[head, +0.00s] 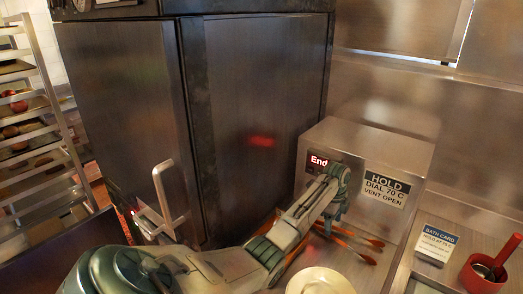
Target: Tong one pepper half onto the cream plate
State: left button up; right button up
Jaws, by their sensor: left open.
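The cream plate (320,282) lies on the counter at the bottom of the head view, cut off by the frame edge. My left gripper (328,232) is open and points down, beyond the plate and in front of a steel box. Long, thin orange-red pieces (362,240) lie on the counter beside and behind its fingers; they may be tongs, and I cannot tell whether the fingers touch them. My left arm hides part of them. I cannot make out a pepper half. My right gripper is not in view.
The steel box (375,150) has a lit "End" display and a HOLD card (385,189). At right stand a bath card (437,243) and a red pot (482,274) with a raised handle. A tall dark cabinet (255,120) and a tray rack (30,110) stand at left.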

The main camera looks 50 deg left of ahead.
aim_at(333, 228)
pick_arm(q)
notch_tip(333, 228, down, 3)
jog(key=shift+w+d+r, duration=0.1)
jog(key=shift+r, duration=0.1)
jog(key=shift+f+b, duration=0.35)
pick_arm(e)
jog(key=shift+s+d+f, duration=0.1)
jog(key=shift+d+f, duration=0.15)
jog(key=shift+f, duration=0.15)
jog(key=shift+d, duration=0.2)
pick_arm(q)
jog(key=c, duration=0.7)
